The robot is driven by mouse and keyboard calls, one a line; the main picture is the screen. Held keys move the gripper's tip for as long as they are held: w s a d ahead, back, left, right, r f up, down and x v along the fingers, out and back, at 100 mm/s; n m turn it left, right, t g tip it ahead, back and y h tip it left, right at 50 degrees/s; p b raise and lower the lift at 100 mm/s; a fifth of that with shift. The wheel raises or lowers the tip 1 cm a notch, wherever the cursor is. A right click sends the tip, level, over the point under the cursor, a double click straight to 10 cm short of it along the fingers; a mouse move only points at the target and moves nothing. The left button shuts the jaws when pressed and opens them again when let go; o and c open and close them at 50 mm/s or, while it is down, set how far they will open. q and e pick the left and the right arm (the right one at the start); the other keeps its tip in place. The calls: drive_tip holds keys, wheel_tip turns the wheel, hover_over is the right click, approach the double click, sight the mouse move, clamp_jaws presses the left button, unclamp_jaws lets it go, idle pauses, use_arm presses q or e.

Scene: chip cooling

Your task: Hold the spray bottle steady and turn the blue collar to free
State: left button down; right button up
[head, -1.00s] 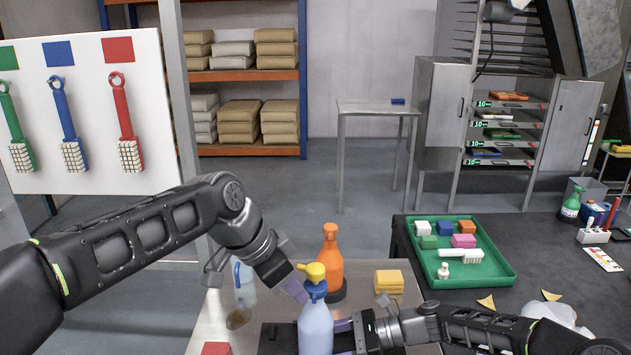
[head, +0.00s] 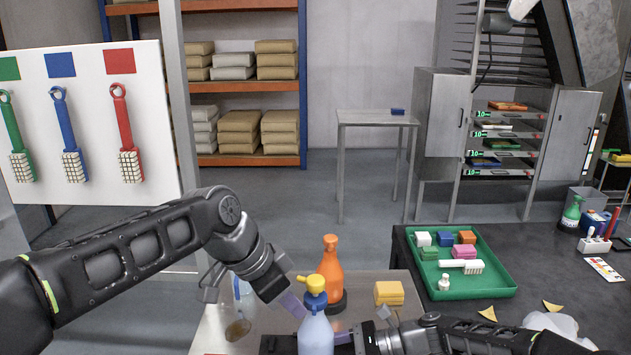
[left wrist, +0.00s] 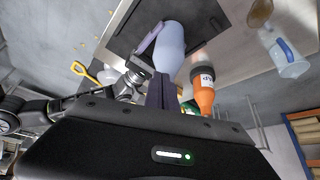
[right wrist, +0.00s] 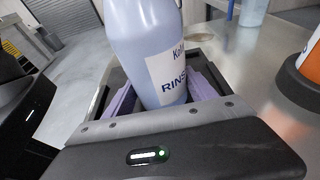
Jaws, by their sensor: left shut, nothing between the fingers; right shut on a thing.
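The spray bottle has a pale blue body (head: 315,334), a blue collar (head: 315,299) and a yellow spray head (head: 311,283). It stands upright at the front of the metal table. My right gripper (head: 345,338) is shut around the lower body; in the right wrist view its purple fingers clasp the labelled bottle (right wrist: 150,45) from both sides. My left gripper (head: 296,305) is shut and empty, its purple fingertips just left of the collar. In the left wrist view the closed fingers (left wrist: 162,88) overlap the bottle's top (left wrist: 170,45), hiding the collar; contact is unclear.
An orange bottle (head: 331,266) in a dark ring stands close behind. A clear jug (head: 243,290) is left, behind my left arm, and yellow sponges (head: 389,293) lie right. A green tray (head: 462,285) with blocks and a brush sits on the dark table.

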use_arm(q)
drive_tip(key=shift+r, duration=0.1)
wheel_tip(320, 180, up, 6)
drive_tip(key=shift+f, duration=0.1)
idle(0.4)
drive_tip(key=w+a, duration=0.1)
drive_tip(key=w+a+r, duration=0.1)
drive_tip(key=w, duration=0.1)
drive_tip(key=shift+w+a, duration=0.1)
drive_tip(key=shift+a, duration=0.05)
drive_tip(key=shift+f, duration=0.1)
idle(0.3)
wheel_tip(320, 180, down, 7)
idle(0.6)
drive_tip(key=shift+d, duration=0.65)
idle(0.8)
